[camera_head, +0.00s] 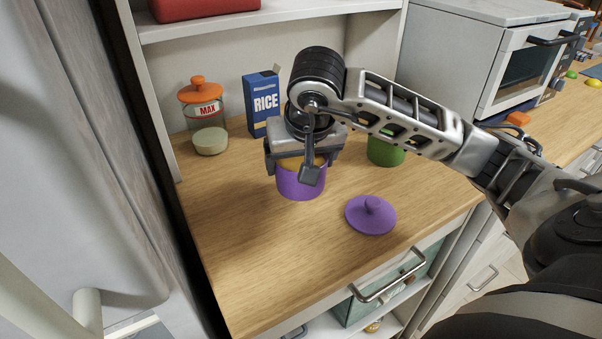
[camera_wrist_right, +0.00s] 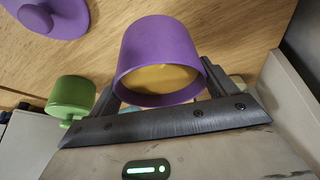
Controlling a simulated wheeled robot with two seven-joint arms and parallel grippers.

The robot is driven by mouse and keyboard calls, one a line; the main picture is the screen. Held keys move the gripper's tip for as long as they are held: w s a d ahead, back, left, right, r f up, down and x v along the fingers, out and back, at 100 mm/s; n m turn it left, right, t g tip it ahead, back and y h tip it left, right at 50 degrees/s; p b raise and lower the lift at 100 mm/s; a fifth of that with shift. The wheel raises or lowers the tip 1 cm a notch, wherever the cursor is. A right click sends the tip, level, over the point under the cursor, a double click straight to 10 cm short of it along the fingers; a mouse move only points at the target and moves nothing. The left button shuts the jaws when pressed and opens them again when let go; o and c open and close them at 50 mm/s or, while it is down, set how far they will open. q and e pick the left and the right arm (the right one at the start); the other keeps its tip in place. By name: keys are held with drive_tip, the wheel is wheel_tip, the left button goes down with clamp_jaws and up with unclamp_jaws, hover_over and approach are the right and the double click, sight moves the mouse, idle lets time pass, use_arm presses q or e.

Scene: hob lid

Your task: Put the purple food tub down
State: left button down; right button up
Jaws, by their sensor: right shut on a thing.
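The purple food tub (camera_head: 301,186) is at the wooden counter, open at the top, with yellow-orange contents. My right gripper (camera_head: 302,163) is above it, shut on the tub. In the right wrist view the tub (camera_wrist_right: 160,55) sits between the two fingers of the right gripper (camera_wrist_right: 163,92). I cannot tell whether its base touches the counter. A purple lid (camera_head: 370,214) with a knob lies apart from the tub on the counter, to its right; part of it shows in the wrist view (camera_wrist_right: 48,14). My left gripper is not in view.
A glass jar (camera_head: 208,135) marked MAX with an orange lid and a blue RICE box (camera_head: 262,104) stand behind. A green container (camera_head: 385,152) is partly hidden behind my arm. The wooden counter (camera_head: 260,260) is clear in front. A white oven (camera_head: 490,60) is at right.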

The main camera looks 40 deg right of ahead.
drive_tip(key=shift+s+x, duration=0.2)
drive_tip(key=shift+x, duration=0.7)
drive_tip(key=shift+s+x, duration=0.15)
drive_tip(key=shift+x, duration=0.75)
drive_tip(key=shift+f, duration=0.2)
drive_tip(key=shift+f, duration=0.1)
drive_tip(key=o, duration=1.3)
